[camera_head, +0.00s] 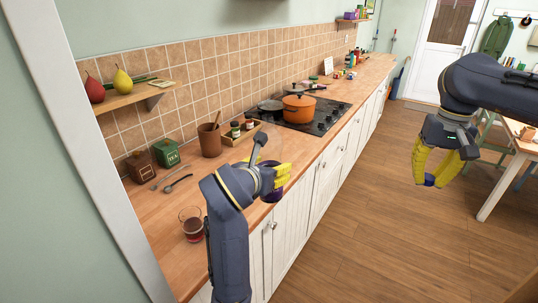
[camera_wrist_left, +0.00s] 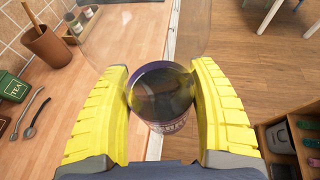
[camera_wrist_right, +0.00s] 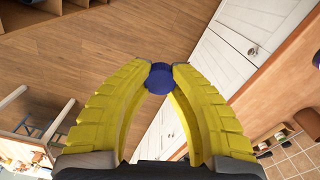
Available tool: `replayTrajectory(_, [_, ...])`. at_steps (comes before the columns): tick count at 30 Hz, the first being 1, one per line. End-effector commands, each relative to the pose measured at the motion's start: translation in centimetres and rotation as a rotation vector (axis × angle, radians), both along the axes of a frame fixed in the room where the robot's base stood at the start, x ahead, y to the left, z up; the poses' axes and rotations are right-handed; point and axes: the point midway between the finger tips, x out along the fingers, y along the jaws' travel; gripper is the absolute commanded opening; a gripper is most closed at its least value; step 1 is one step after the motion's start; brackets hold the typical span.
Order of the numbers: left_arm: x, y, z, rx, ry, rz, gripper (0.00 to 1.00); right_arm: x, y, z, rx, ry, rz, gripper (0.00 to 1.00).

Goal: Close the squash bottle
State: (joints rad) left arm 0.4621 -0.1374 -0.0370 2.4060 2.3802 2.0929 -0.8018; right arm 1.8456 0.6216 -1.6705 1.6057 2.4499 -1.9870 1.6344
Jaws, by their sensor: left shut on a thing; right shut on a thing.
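The squash bottle, clear with a purple label and dark contents, shows between the yellow fingers of my left gripper (camera_wrist_left: 163,95) in the left wrist view (camera_wrist_left: 172,127). In the head view, my left gripper (camera_head: 279,176) is shut on the bottle (camera_head: 271,195) at the counter's front edge; its arm hides part of it. The bottle's clear upper part is hard to make out. My right gripper (camera_head: 440,168) is shut on a small purple-blue cap (camera_wrist_right: 160,78), held between its fingertips. The cap also shows in the head view (camera_head: 430,180), over the floor, well apart from the bottle.
A glass of dark drink (camera_head: 192,224) stands on the wooden counter (camera_head: 160,212) near my left arm. Behind are a brown utensil pot (camera_head: 210,140), a tray of jars (camera_head: 237,133) and an orange pot (camera_head: 299,107) on the hob. The floor (camera_head: 360,230) between my grippers is clear.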

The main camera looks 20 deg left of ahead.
Motion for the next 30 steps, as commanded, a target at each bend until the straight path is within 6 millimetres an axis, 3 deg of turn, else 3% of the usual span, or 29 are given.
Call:
replayTrajectory(18, [-3.9,-3.4,-6.6,0.001,0.001,-0.137,0.14,0.0,0.0,0.0,0.0,0.0,0.0,0.09])
replayTrajectory(30, [-5.5,-5.0,-9.5,0.002,0.0,-0.2,0.14,0.0,0.0,0.0,0.0,0.0,0.0,0.09])
